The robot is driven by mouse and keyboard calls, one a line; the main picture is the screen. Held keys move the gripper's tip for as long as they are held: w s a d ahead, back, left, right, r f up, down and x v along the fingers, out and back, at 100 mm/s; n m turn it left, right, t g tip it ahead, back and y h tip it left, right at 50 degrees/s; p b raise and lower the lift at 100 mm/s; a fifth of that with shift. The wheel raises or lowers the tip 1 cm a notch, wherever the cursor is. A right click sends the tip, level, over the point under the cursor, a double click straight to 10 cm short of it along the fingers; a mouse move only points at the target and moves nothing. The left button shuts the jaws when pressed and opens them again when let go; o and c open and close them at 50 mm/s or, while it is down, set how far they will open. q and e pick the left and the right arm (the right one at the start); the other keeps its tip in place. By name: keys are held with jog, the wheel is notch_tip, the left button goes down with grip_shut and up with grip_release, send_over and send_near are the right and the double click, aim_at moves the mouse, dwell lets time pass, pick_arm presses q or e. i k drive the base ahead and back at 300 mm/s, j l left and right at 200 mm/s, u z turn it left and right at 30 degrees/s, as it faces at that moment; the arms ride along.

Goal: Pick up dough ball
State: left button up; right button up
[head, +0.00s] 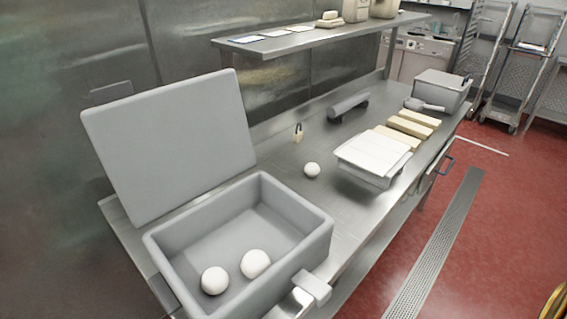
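One white dough ball (312,169) sits on the steel table, between the open bin and the white-lidded container. Two more dough balls, a left one (215,281) and a right one (256,263), lie apart on the floor of the open grey bin (318,235) at the near end of the table. The bin's grey lid (170,145) stands raised at its back left. Neither of my grippers can be made out in the head view.
A white-lidded container (373,155), several pale yellow blocks (410,127), a scoop (424,105) and a closed grey bin (442,90) stand farther right. A grey roller-shaped thing (348,107) lies at the back. A shelf (320,36) overhangs the table.

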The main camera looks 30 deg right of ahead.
aim_at(312, 169)
jog(key=l+u, duration=0.3)
jog(key=l, duration=0.45)
jog(key=l+u, duration=0.25)
jog(key=l, duration=0.45)
jog(key=k+l+u, duration=0.1)
jog(key=l+u, duration=0.2)
jog(key=l, duration=0.45)
